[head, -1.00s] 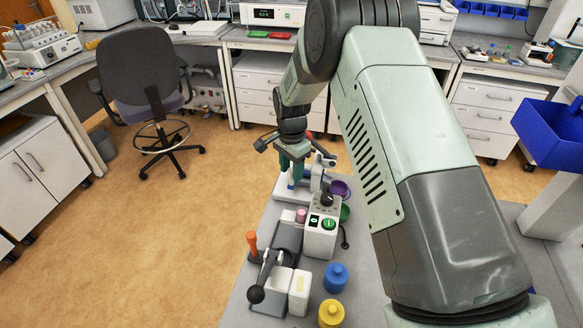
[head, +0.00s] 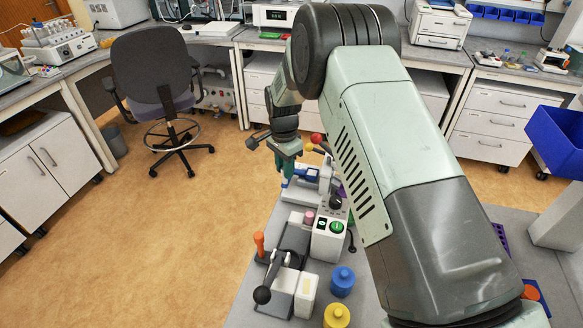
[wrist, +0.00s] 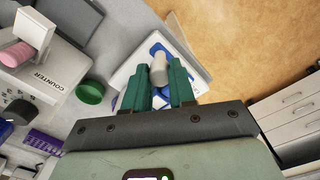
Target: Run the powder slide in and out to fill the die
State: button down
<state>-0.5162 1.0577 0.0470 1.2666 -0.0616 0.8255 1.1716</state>
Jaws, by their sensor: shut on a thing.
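In the wrist view, my gripper (wrist: 160,64) has its two green fingers close on either side of a pale grey cylindrical grip (wrist: 158,70), which it holds. The grip stands over a white and blue press unit (wrist: 130,72); the powder slide and die cannot be made out apart from it. In the head view, my gripper (head: 286,170) points down at the left side of the white and blue press unit (head: 300,197), at the far end of the bench. My arm partly hides this unit, and the held grip is not clear there.
A control box (head: 330,238) with a green button stands nearer on the bench. A black-knobbed lever device (head: 283,285), a blue jar (head: 341,282) and a yellow jar (head: 336,314) are at the front. In the wrist view, a green bowl (wrist: 90,92) lies left of the fingers.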

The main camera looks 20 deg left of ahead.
jog(key=shift+a, duration=0.3)
jog(key=c, duration=1.2)
grip_release()
jog(key=shift+o, duration=1.4)
jog(key=shift+d, duration=0.1)
notch_tip(320, 180, up, 11)
